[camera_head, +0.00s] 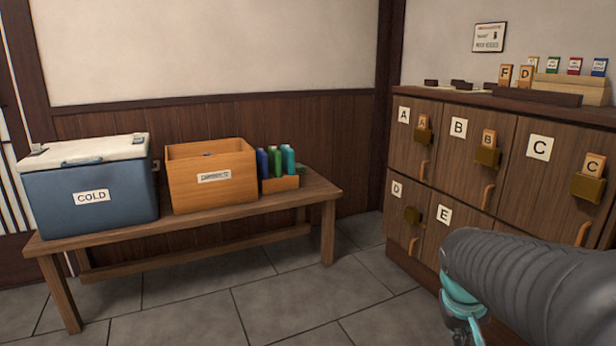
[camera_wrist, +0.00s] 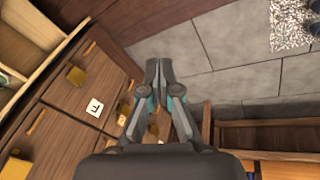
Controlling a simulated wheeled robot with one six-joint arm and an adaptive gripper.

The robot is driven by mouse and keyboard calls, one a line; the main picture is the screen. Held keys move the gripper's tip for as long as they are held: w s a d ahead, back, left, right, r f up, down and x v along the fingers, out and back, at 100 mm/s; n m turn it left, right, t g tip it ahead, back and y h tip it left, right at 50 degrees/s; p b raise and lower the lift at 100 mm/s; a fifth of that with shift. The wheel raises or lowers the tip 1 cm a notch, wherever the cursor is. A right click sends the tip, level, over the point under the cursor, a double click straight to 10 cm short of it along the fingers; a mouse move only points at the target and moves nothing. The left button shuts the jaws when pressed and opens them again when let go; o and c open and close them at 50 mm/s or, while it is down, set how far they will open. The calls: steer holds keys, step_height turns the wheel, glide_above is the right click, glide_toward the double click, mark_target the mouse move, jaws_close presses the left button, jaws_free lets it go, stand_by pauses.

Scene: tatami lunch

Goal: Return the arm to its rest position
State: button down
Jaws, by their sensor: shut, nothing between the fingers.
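My arm reaches in from the lower right in the head view, with a grey ribbed sleeve and teal parts. My gripper (camera_wrist: 159,70) shows in the wrist view with its two dark fingers together and nothing between them. It points down over the grey tiled floor (camera_wrist: 215,50), beside the wooden locker front. In the head view the fingertips are out of the picture.
A locker cabinet (camera_head: 472,140) with lettered doors stands at the right, close to my arm. A wooden bench (camera_head: 280,215) carries a blue cooler (camera_head: 120,205), a wooden box (camera_head: 190,190) and several bottles (camera_head: 276,160). The floor between is clear.

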steer(key=s+a+r+t+y+p, duration=0.3)
steer(key=s+a+r, duration=0.5)
steer(key=s+a, duration=0.4)
steer(key=shift+r+n+p, duration=0.25)
steer(key=shift+n+p, duration=0.15)
steer(key=shift+p, duration=0.45)
stand_by(1.0)
